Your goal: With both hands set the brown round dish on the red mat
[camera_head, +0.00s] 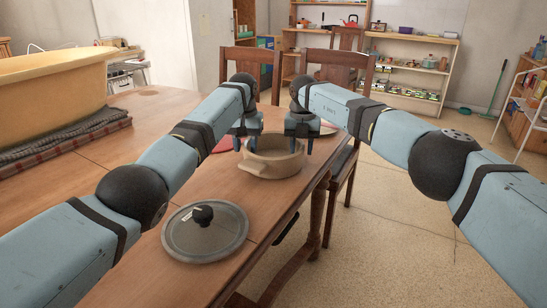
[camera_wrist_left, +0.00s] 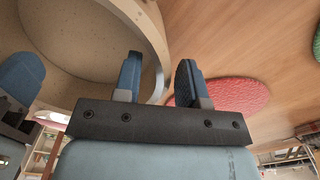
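The brown round dish (camera_head: 272,167) is upright near the table's right edge, between my two grippers; it also shows from close up in the left wrist view (camera_wrist_left: 70,40). My left gripper (camera_head: 243,144) points down at the dish's left side. In the left wrist view its fingers (camera_wrist_left: 158,82) are apart, with the dish's rim between them and a gap visible. My right gripper (camera_head: 301,146) points down at the right side, its fingers apart around the rim. The red mat (camera_wrist_left: 235,92) lies flat beside the dish, and its edge shows left of my left gripper (camera_head: 222,146).
A glass lid (camera_head: 205,236) with a black knob lies on the near table. A large yellow tub (camera_head: 50,85) stands on folded cloth at the left. Part of a green mat (camera_wrist_left: 317,42) shows at the left wrist view's edge. Chairs (camera_head: 335,72) stand behind the table.

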